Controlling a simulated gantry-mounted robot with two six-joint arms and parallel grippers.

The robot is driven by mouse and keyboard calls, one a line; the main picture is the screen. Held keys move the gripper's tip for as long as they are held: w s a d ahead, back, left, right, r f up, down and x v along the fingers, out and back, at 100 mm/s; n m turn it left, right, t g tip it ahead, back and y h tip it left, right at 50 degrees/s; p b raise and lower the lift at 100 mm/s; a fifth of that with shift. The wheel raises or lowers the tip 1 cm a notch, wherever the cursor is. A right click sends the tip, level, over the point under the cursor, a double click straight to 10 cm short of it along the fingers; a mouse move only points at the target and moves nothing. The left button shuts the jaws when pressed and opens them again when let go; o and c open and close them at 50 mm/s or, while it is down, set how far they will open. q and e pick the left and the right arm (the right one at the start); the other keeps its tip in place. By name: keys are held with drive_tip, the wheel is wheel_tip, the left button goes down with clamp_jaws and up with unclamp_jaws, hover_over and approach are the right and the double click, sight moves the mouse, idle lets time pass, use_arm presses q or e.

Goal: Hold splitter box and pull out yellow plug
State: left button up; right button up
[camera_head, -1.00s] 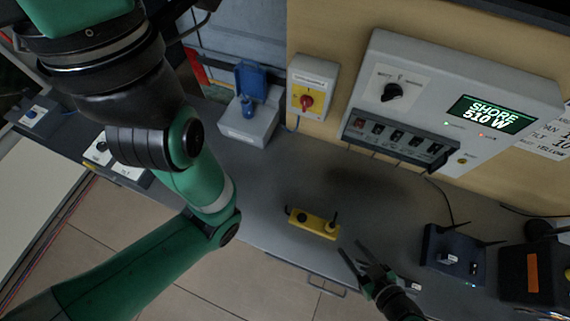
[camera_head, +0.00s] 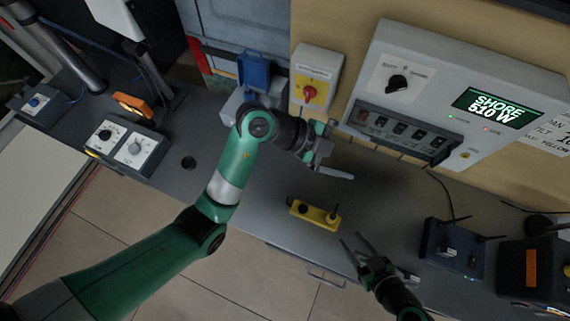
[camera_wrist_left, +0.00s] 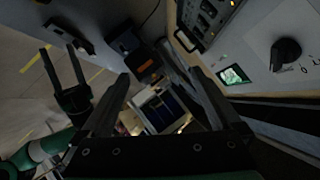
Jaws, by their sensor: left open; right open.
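The yellow splitter box (camera_head: 315,214) lies on the grey counter near its front edge. Dark plugs or sockets show at its left end and its right end; I cannot tell a separate yellow plug from the box. My left gripper (camera_head: 343,151) is open and empty, above and behind the box, near the grey panel. Its two fingers also show spread in the left wrist view (camera_wrist_left: 160,76). My right gripper (camera_head: 353,239) is open and empty, just to the right and front of the box, apart from it.
A grey power panel (camera_head: 480,75) and a red rotary switch (camera_head: 310,94) stand on the back wall. A dark router (camera_head: 450,248) stands to the right, a two-knob box (camera_head: 126,145) to the left.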

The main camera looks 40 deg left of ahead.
use_arm(q)
drive_tip(key=s+a+f+n+g+y, duration=0.25)
drive_tip(key=a+f, duration=0.25)
drive_tip(key=f, duration=0.6)
drive_tip(key=n+g+y, duration=0.2)
drive_tip(key=g+y, duration=0.1)
approach(297, 206)
drive_tip(key=shift+m, duration=0.25)
drive_tip(key=x, duration=1)
drive_tip(key=shift+f, duration=0.1)
